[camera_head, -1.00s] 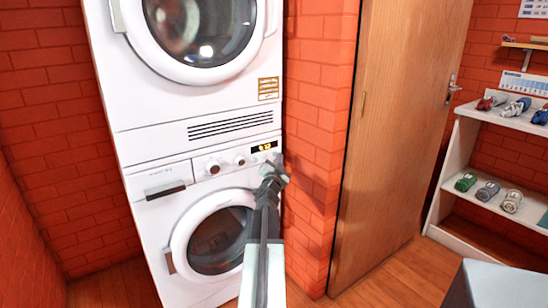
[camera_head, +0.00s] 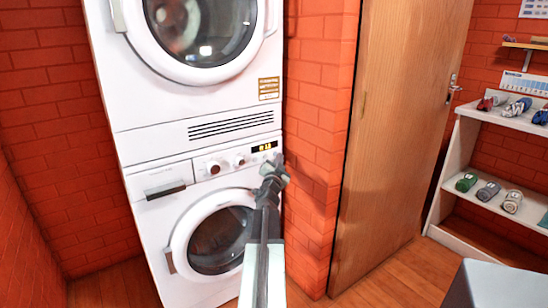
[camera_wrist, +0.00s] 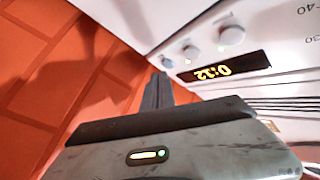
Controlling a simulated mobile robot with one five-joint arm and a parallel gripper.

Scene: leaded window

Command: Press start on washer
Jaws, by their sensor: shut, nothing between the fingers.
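The white washer (camera_head: 155,225) is the lower machine of a stack, with a round door (camera_head: 220,240) and a control strip above it. The strip has knobs (camera_head: 213,168) and a dark display (camera_head: 264,147) with lit orange digits. In the wrist view the display (camera_wrist: 224,67) appears upside down beside a row of round controls. The smallest of these, a round button (camera_wrist: 167,63), lies just beyond my fingertips. My gripper (camera_head: 275,164) is shut and empty, at the right end of the control strip. I cannot tell whether its tips touch the panel.
A second white machine (camera_head: 150,90) is stacked above. A red brick wall (camera_head: 312,130) stands close on the right of the gripper, then a wooden door (camera_head: 395,140). White shelves (camera_head: 450,170) with shoes and rolled items stand at the far right.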

